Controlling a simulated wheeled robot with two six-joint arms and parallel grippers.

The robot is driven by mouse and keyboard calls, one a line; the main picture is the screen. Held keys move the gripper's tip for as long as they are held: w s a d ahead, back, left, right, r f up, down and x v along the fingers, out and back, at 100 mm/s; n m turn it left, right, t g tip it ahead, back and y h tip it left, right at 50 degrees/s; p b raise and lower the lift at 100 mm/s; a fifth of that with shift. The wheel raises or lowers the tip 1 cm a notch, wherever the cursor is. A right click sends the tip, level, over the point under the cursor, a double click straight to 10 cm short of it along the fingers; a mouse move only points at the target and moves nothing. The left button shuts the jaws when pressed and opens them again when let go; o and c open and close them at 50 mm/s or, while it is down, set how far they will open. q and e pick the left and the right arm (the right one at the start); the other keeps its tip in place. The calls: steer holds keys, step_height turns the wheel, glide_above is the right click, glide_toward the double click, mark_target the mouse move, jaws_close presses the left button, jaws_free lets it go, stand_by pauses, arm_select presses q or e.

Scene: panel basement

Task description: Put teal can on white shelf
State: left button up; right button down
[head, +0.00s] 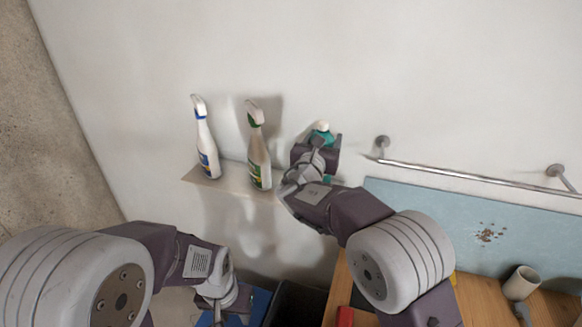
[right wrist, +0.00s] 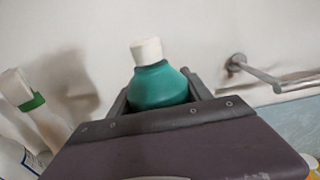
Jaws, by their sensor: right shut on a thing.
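The teal can (head: 323,132), rounded with a white cap, is held between the two fingers of my right gripper (right wrist: 158,96). It also shows upright in the right wrist view (right wrist: 160,86). The can is in front of the wall, right of the white shelf (head: 222,187) and apart from it. Its lower part is hidden by my gripper. The shelf is a small narrow ledge on the wall; my right wrist covers the area at its right end. My left gripper (head: 222,302) is low in the head view, away from the can; its fingers are not clear.
Two white spray bottles stand on the shelf, one with a blue collar (head: 205,148) and one with a green collar (head: 258,158). A metal rail (head: 470,176) is on the wall at right. Below are a pale blue panel (head: 430,215), a wooden worktop (head: 480,300) and a cup (head: 520,282).

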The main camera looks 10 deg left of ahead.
step_height(320, 180, down, 7)
steer(key=shift+w+p, duration=0.35)
steer(key=shift+w, duration=0.05)
steer(key=shift+c, duration=2.3)
jaws_free()
steer(key=shift+a+r, duration=0.1)
steer(key=shift+a, duration=0.05)
steer(key=shift+s, duration=0.1)
steer(key=shift+r, duration=0.1)
steer(key=b+v, duration=0.5)
steer(key=v, duration=0.7)
